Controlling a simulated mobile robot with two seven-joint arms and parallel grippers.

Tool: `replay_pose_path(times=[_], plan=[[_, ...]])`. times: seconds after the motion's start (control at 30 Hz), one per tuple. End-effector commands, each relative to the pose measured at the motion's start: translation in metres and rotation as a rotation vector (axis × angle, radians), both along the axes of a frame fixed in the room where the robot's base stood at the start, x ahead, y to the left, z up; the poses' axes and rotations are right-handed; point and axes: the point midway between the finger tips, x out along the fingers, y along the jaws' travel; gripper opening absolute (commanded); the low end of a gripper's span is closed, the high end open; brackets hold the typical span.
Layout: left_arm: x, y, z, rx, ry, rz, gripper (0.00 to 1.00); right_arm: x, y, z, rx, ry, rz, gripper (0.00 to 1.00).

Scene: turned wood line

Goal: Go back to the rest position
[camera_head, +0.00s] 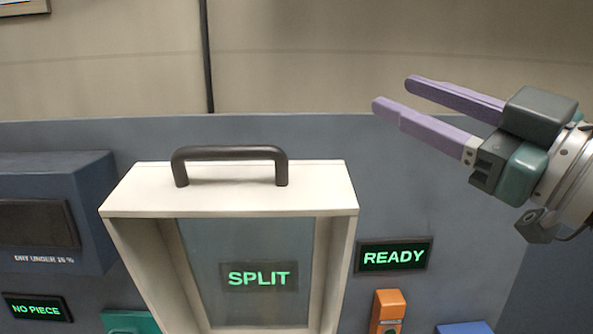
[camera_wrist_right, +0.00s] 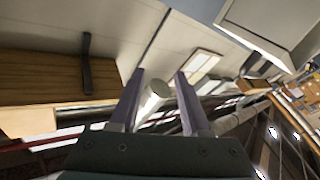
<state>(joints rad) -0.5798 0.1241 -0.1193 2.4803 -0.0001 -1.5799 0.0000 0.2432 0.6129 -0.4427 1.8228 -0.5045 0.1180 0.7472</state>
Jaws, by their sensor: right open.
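My right gripper (camera_head: 392,92) is at the upper right of the head view, with two purple fingers pointing left. The fingers are apart and nothing is between them. It is held up in front of the grey-blue machine panel, to the right of the cream frame and apart from it. The right wrist view also shows the gripper's two fingers (camera_wrist_right: 160,85), spread with no object gripped. My left gripper is in neither view.
A cream frame (camera_head: 133,192) with a dark handle (camera_head: 230,153) shows a green SPLIT sign (camera_head: 259,277) through its opening. A READY sign (camera_head: 394,257) and an orange part (camera_head: 387,309) are to its right. A blue box (camera_head: 60,170) and NO PIECE sign (camera_head: 37,309) are left.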

Motion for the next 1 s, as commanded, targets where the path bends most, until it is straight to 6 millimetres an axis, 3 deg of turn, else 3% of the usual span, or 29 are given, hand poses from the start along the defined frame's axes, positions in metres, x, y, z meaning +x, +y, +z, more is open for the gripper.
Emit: replay_pose_path(times=[0.17,0.27,0.4,0.5,0.6,0.63,0.67,0.7,0.8,1.0], plan=[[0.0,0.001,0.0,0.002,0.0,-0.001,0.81,-0.019,-0.043,-0.076,0.091,0.355,-0.4,0.47],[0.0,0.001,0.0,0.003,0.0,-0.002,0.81,-0.058,-0.064,-0.134,0.065,0.634,-0.563,0.47],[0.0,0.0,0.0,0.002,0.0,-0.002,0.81,-0.139,-0.076,-0.2,-0.026,1.027,-0.668,0.47],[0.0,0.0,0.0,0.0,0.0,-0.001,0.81,-0.2,-0.075,-0.228,-0.1,1.269,-0.673,0.47],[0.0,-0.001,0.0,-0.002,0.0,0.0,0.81,-0.261,-0.069,-0.242,-0.174,1.493,-0.639,0.47],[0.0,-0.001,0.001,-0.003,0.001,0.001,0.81,-0.279,-0.067,-0.242,-0.197,1.553,-0.622,0.47],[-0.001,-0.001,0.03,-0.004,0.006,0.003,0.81,-0.271,-0.068,-0.211,-0.195,1.528,-0.625,0.47],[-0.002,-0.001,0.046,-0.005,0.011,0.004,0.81,-0.269,-0.069,-0.194,-0.196,1.522,-0.627,0.47],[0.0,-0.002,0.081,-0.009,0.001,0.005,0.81,-0.269,-0.069,-0.163,-0.197,1.521,-0.63,0.47],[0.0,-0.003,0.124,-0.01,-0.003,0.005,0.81,-0.268,-0.069,-0.12,-0.197,1.52,-0.632,0.47]])
